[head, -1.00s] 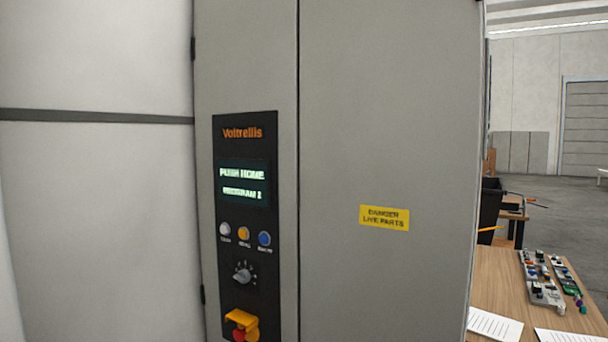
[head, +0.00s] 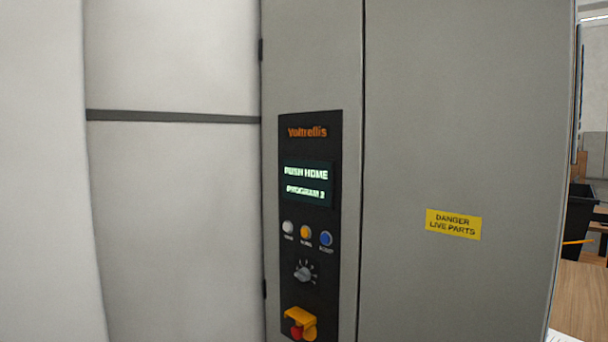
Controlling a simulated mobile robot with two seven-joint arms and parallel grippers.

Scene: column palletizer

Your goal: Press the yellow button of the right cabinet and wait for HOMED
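The grey cabinet (head: 460,120) stands in the middle and right of the head view, with a black control panel (head: 322,220) on its front left. The panel's screen (head: 306,184) reads "PUSH HOME" and "PROGRAM 2", the digit being somewhat blurred. Below it are a white button (head: 288,227), the yellow button (head: 306,232) and a blue button (head: 326,239) in a row. Nothing touches the yellow button. Neither of my grippers is in the view.
Below the buttons are a rotary knob (head: 304,272) and a red emergency stop (head: 297,331) under a yellow guard (head: 301,318). A yellow "DANGER LIVE PARTS" label (head: 454,224) is on the door. A wooden table (head: 580,300) and black bin (head: 579,222) stand at right.

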